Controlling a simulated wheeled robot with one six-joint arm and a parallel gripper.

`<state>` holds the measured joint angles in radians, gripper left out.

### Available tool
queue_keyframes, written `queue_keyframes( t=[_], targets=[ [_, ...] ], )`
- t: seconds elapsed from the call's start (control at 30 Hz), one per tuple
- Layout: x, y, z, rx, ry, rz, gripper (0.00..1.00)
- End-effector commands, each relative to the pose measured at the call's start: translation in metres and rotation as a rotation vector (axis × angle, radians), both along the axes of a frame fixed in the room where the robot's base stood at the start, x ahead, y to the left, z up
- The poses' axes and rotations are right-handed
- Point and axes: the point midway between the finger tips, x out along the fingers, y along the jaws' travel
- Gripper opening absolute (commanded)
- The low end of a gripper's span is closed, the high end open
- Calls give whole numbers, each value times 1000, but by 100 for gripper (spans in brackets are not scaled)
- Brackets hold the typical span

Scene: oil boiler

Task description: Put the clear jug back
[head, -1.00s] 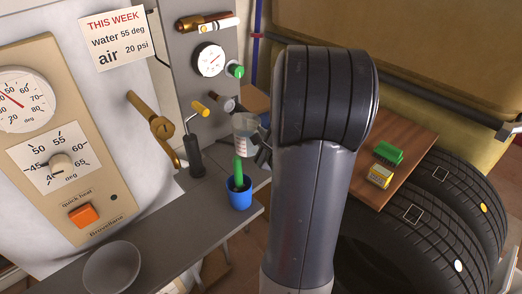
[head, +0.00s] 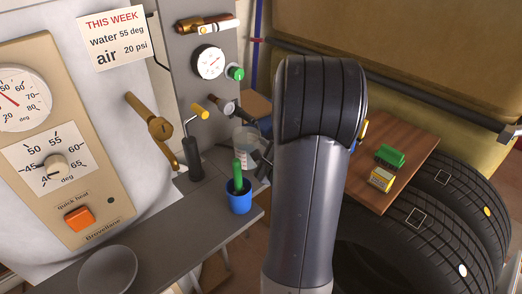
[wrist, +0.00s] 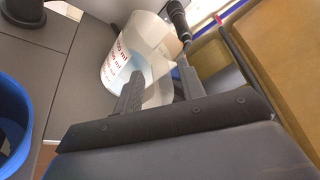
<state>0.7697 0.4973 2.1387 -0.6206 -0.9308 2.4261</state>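The clear jug (head: 242,133), with red measuring marks, is at the back of the grey shelf, under the dark tap and behind the blue pot. In the wrist view the jug (wrist: 118,62) looks upright, with bluish liquid inside. My gripper (head: 264,160) is at its right side, partly hidden by my arm in the head view. In the wrist view my gripper's fingers (wrist: 160,74) are apart, with a pale curved part of the jug, seemingly its handle, showing between them. I see no clear grip. Whether the jug's base touches the shelf is hard to tell.
A blue pot (head: 239,201) with a green thing stands in front of the jug. The dark tap (head: 222,106) and a black-based lever (head: 192,158) are close by. A grey bowl (head: 108,270) is at the front left. A wooden board (head: 410,165) is at right.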

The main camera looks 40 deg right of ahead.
Motion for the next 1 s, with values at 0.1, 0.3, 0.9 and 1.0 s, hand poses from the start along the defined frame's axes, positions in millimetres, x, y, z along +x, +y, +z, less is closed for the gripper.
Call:
queue_keyframes(
  t=[0.1, 0.3, 0.9, 1.0],
  targets=[
    [0, 0, 0, 0, 0, 0, 38],
    [-3, 0, 6, -1, -1, 0, 38],
    [-103, 27, 27, 0, -1, -3, 38],
    [-109, 30, 28, 1, 0, -2, 38]
  ],
)
